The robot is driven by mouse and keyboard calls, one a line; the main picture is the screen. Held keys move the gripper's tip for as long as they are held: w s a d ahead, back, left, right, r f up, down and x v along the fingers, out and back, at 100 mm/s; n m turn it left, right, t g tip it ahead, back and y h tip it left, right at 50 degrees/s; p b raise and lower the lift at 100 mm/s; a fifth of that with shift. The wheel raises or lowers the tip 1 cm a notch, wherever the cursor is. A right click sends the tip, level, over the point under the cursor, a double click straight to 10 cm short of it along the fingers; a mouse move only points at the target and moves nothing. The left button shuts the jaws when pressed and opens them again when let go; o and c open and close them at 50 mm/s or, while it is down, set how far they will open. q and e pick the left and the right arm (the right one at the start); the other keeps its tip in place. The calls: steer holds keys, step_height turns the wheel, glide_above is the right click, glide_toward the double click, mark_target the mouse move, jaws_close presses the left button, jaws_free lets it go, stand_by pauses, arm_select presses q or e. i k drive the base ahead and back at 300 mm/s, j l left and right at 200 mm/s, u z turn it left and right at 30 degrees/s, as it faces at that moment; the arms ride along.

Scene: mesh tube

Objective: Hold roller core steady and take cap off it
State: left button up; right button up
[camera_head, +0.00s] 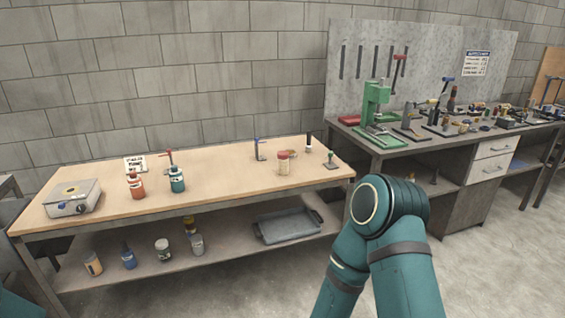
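A small cream cylinder with a red top (283,163) stands upright on the right part of the wooden workbench (225,180). It may be the roller core with its cap, but it is too small to be sure. My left gripper is not in view either.
The bench also holds a metal box (72,198), a red bottle (136,184), a teal bottle (177,179) and a small green-topped stand (331,160). Its front middle is clear. A tray (287,226) and several cans are below. A cluttered second bench (420,143) is at right.

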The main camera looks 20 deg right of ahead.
mark_target(284, 165)
steer(key=i+l+u, duration=0.1)
steer(key=l, duration=0.25)
steer(key=i+l, duration=0.3)
steer(key=i+l+u, duration=0.15)
steer(key=l, duration=0.25)
steer(key=i+l, duration=0.2)
steer(key=l, duration=0.15)
steer(key=i+l+u, duration=0.15)
steer(key=l, duration=0.25)
